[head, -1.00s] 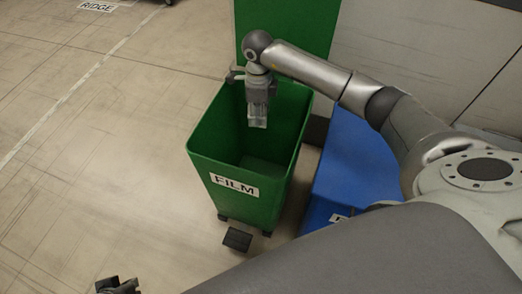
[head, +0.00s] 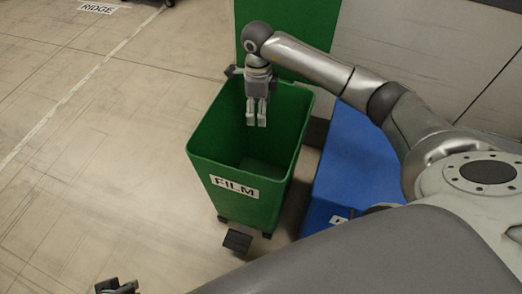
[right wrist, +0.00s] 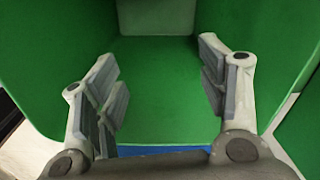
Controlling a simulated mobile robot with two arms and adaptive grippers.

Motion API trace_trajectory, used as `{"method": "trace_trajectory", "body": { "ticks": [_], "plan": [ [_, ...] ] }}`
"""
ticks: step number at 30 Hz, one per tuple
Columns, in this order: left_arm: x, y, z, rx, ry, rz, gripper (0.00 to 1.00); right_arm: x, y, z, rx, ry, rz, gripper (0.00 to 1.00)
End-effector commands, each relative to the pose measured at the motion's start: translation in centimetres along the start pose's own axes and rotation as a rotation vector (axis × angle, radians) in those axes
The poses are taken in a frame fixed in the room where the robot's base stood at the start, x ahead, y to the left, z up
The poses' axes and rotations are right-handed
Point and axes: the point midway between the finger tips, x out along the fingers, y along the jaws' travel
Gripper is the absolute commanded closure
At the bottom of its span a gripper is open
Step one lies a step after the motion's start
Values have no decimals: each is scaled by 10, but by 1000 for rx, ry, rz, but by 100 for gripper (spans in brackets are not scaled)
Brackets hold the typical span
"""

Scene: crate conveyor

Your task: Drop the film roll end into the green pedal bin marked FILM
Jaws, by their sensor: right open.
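The green pedal bin (head: 200,155) marked FILM stands upright with its lid (head: 285,45) raised behind it. My right gripper (head: 256,122) points down over the bin's opening, its two fingers apart. In the right wrist view my right gripper (right wrist: 160,95) is open with nothing between the fingers, and green bin surfaces surround it. I cannot make out the film roll end in any view; the lower inside of the bin is partly hidden in the head view. My left gripper (head: 117,287) shows only in part at the bottom left edge, too dark and cropped to judge.
A blue bin (head: 350,165) stands close to the right of the green one. The black pedal (head: 237,241) sticks out at the green bin's front. A floor label reading RIDGE (head: 98,8) lies far left. The floor at left is clear.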

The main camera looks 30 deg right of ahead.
Motion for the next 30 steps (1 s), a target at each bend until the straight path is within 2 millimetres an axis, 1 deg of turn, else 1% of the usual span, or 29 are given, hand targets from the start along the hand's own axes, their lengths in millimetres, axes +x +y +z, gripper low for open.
{"method": "trace_trajectory", "body": {
  "ticks": [1, 6, 9, 12, 15, 18, 30],
  "plan": [
    [0, 0, 0, 0, 0, 0, 100, -13, -2, 0, 0, -2, -6, 34],
    [0, 0, 0, 0, 1, 0, 100, -50, -1, 0, 0, -2, -5, 34],
    [0, 0, 0, 0, 1, 0, 100, -68, -1, 0, 1, -2, -3, 34],
    [0, 0, 0, 0, 1, 0, 100, -82, -1, 0, 0, -1, -3, 34],
    [0, 0, 0, 0, 1, 0, 100, -90, 0, 0, 0, -1, -2, 34],
    [0, 0, 0, 0, 1, 0, 100, -94, 0, 0, 1, 1, -1, 34],
    [0, 0, 0, 0, 1, 0, 100, -94, 0, 0, 1, 1, 0, 34]
  ]
}}
